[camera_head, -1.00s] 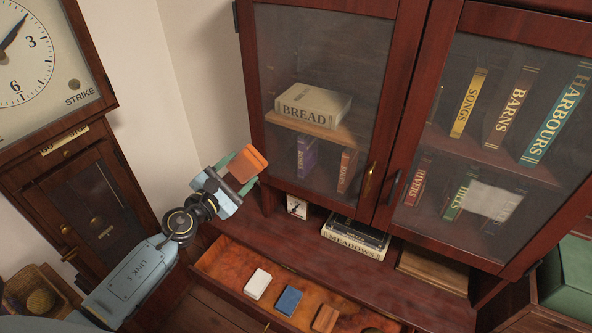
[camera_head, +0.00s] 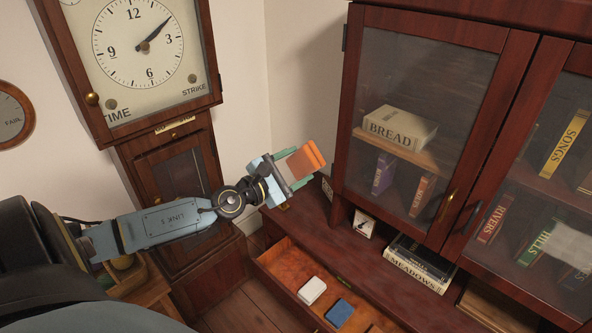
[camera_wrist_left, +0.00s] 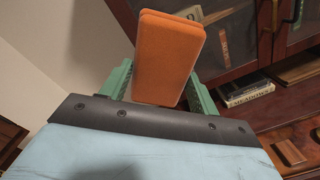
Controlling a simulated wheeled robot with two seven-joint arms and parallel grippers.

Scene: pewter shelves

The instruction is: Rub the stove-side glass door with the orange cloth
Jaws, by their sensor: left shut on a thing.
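The orange cloth (camera_head: 308,158) looks like a thick folded pad. My left gripper (camera_head: 298,167) is shut on it, and the cloth also fills the upper middle of the left wrist view (camera_wrist_left: 169,58). The cabinet has a left glass door (camera_head: 440,88) and a right glass door (camera_head: 540,172); both appear shut. The cloth is left of the left door's frame, apart from it in the picture. A pale rectangular patch (camera_head: 572,243) shows on the right door. No stove is in view, so I cannot tell which door is stove-side. My right gripper is not in view.
Below the doors, an open drawer (camera_head: 282,262) sticks out, holding a white block (camera_head: 312,290), a blue block (camera_head: 339,313) and others. Books (camera_head: 420,262) lie on the ledge. A tall wooden clock (camera_head: 146,50) stands left, behind my arm.

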